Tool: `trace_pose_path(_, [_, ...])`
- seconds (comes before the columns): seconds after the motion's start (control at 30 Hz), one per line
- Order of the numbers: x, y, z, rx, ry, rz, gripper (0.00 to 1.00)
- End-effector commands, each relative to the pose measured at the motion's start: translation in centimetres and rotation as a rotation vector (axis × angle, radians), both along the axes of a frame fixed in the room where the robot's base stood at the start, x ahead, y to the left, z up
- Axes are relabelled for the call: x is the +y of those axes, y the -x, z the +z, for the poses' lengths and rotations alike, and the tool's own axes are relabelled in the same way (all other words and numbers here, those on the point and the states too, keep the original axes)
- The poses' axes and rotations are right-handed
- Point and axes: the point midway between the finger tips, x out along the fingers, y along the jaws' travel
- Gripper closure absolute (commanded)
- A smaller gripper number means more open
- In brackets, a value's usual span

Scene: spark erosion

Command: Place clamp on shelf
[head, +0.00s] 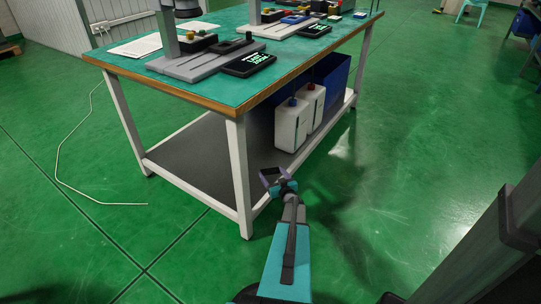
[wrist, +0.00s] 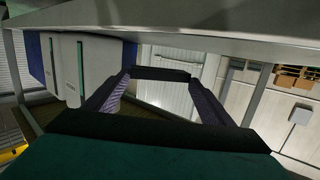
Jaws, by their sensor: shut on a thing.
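The shelf (head: 190,168) is the dark lower deck of the white-legged workbench, under its teal top. My gripper (head: 272,178) is low at the bench's near side, in front of the shelf's edge and right of the near leg. In the wrist view, my gripper's two purple-lined fingers (wrist: 160,82) reach forward from a dark palm. A dark bar-like piece (wrist: 160,73) spans their tips. I take it for the clamp, held clear of the shelf. Its full shape is hard to make out, and its exact distance from the shelf is unclear.
White jugs (head: 290,124) and a blue bin (head: 336,72) stand on the shelf's right part. The shelf's left part is bare. The near leg (head: 239,180) and the tabletop edge (head: 228,110) border the opening. A dark machine part (head: 485,245) stands at lower right.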

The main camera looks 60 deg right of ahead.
Motion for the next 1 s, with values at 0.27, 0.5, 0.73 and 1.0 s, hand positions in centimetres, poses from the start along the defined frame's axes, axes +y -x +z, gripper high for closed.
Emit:
trace_pose_path(0.27, [-3.6, -2.5, -0.6, -0.002, 0.002, 0.001, 0.55])
trace_pose_path(0.5, [-6.4, -4.5, -0.9, -0.001, 0.003, 0.001, 0.55])
trace_pose_path(0.73, [-9.0, -6.3, -1.2, -0.001, 0.003, 0.001, 0.55])
trace_pose_path(1.0, [-10.2, -7.2, -1.1, -0.002, 0.001, 0.000, 0.55])
